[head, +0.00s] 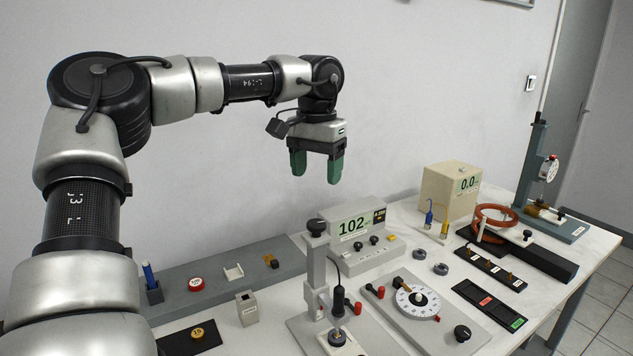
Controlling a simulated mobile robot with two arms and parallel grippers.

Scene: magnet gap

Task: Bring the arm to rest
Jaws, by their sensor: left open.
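My left arm (248,82) comes in from the left and reaches across the upper part of the head view. My left gripper (317,168) points down with its two green fingers apart and nothing between them. It hangs in the air in front of the grey wall, above the back of the bench, and touches nothing. My right gripper does not show.
Below stand a meter reading 102 (352,228), a stand with a black knob (317,262) and a dial plate (417,303). A beige box (450,190) and a tall gauge stand (541,160) are further right. A grey strip (226,288) holds small parts.

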